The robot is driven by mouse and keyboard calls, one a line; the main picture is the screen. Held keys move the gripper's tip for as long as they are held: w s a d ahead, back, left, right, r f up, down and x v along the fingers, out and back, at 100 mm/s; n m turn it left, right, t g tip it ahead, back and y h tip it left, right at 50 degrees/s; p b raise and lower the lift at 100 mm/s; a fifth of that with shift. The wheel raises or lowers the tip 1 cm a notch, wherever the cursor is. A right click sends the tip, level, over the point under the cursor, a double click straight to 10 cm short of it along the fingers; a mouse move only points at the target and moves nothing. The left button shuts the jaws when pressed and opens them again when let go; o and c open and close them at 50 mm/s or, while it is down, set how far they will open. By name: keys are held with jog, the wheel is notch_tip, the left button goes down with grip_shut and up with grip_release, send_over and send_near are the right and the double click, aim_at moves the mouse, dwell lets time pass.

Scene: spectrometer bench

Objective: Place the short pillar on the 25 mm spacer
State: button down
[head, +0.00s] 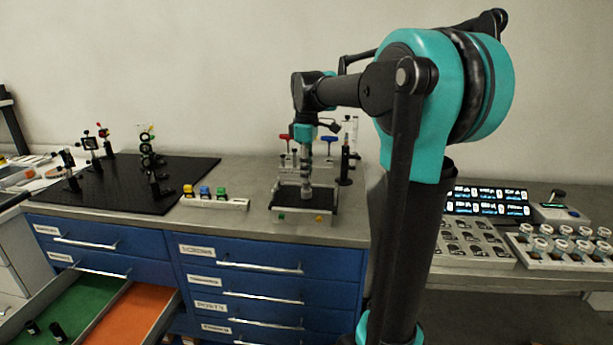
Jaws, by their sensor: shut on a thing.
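My gripper (304,149) points straight down over a small black tray (328,209) at the front of the grey bench. It is shut on the upper part of a grey metal column, which I take as the short pillar (305,169). The column's lower end is near the tray. The 25 mm spacer cannot be told apart from the column at this size. I cannot tell whether the pillar touches anything below it.
A dark post (345,164) stands close right of the gripper, with red (286,137) and blue (328,139) handled tools behind. A rack with coloured knobs (215,200) and a black breadboard (125,186) with optics lie left. An open drawer (95,310) juts out below.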

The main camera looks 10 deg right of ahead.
jog(key=shift+f, duration=0.5)
jog(key=shift+f, duration=0.1)
jog(key=c, duration=1.4)
grip_release()
notch_tip(320, 180, up, 12)
jog(key=shift+r, duration=0.1)
